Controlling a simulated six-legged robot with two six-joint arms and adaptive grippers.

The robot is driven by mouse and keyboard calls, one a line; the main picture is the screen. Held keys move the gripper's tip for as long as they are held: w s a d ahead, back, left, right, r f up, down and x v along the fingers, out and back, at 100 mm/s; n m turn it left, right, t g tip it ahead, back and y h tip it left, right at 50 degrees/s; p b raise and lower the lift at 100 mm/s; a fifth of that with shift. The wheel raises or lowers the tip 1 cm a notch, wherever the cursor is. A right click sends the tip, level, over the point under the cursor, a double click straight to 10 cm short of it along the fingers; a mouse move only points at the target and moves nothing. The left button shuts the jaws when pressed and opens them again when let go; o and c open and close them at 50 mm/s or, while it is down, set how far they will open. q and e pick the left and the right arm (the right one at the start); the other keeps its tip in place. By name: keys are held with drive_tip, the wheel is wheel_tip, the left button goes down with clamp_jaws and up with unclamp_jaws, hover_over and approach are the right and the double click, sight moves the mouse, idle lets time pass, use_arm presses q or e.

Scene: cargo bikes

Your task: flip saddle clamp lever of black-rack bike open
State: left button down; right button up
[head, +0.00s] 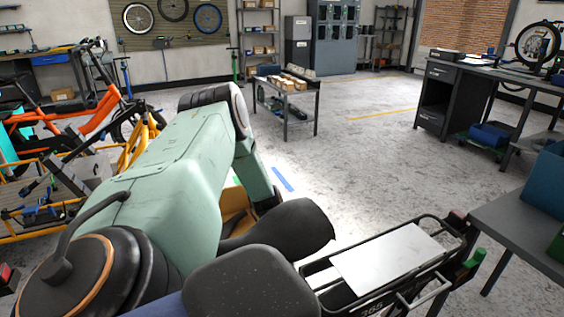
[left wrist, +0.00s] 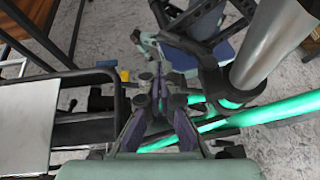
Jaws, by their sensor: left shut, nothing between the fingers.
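In the left wrist view, a silver seat post (left wrist: 268,50) runs into a black clamp collar (left wrist: 222,84) on a bright green bike frame (left wrist: 275,113). I cannot make out the clamp lever clearly from the dark parts around it. My left gripper (left wrist: 160,88) is shut and empty, just left of the collar; I cannot tell whether it touches anything. In the head view, the black saddle (head: 290,226) and black rack (head: 325,272) with a pale plate (head: 388,258) show. My left arm covers much of this view, and its fingers are hidden there. My right gripper is out of view.
An orange bike (head: 95,118) and a yellow-framed cargo bike (head: 135,148) stand at left. A grey side table (head: 530,218) stands close to the rack at right. A low cart (head: 287,95) and dark workbench (head: 440,95) stand farther back. The floor between is clear.

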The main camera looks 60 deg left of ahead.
use_arm(q)
drive_tip(key=w+a, duration=0.2)
drive_tip(key=a, duration=0.7)
drive_tip(key=shift+w+a, duration=0.3)
drive_tip(key=shift+w, duration=0.1)
